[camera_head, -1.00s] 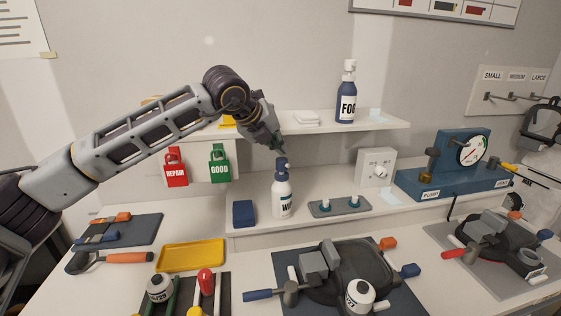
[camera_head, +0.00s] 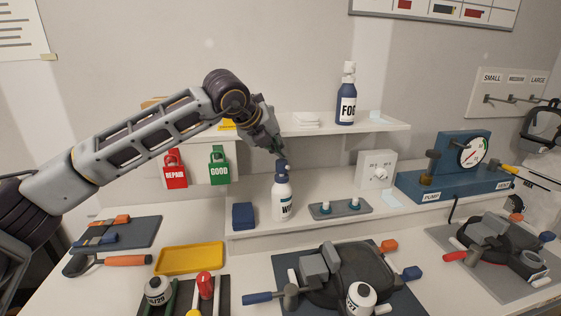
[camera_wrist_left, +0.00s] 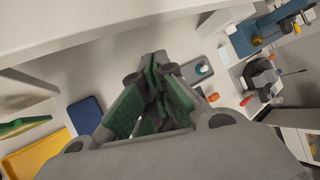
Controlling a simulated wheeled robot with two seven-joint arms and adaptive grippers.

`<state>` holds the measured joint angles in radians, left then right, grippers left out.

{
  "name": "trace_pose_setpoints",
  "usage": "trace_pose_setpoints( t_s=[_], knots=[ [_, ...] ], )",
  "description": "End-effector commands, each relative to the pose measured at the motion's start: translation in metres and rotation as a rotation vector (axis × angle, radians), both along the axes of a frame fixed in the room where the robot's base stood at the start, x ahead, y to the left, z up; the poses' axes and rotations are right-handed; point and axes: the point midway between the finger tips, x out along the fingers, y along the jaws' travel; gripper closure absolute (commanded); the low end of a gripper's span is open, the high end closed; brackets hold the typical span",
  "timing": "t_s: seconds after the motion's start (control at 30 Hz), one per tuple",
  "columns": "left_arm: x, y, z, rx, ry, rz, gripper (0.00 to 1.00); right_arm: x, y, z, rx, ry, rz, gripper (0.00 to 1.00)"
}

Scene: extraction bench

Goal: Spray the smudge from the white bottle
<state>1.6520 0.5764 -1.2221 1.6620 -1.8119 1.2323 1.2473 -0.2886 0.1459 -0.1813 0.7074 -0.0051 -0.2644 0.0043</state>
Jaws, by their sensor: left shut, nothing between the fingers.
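The white bottle (camera_head: 283,203) has a dark blue spray head and a partly readable label. It stands upright on the low ledge in the head view. My left gripper (camera_head: 281,154) comes down from the upper left, and its shut, empty fingertips are at the top of the spray head, seemingly touching it. In the left wrist view, the green finger pads (camera_wrist_left: 155,98) are together and hide the bottle. I cannot make out a smudge in either view. My right gripper is not in view.
A blue block (camera_head: 243,216) stands left of the bottle, and a grey plate with two knobs (camera_head: 340,208) lies to its right. The upper shelf (camera_head: 385,124) holds a blue FOG bottle (camera_head: 346,103). A yellow tray (camera_head: 190,260) lies in front.

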Motion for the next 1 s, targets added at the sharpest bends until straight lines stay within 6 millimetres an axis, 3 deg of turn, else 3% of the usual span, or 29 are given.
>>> trace_pose_setpoints(
  t_s=[1.0],
  knots=[
    [0.0,0.0,-0.0071,0.0,0.0,0.0,1.0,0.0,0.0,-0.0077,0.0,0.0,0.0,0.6]
  ],
)
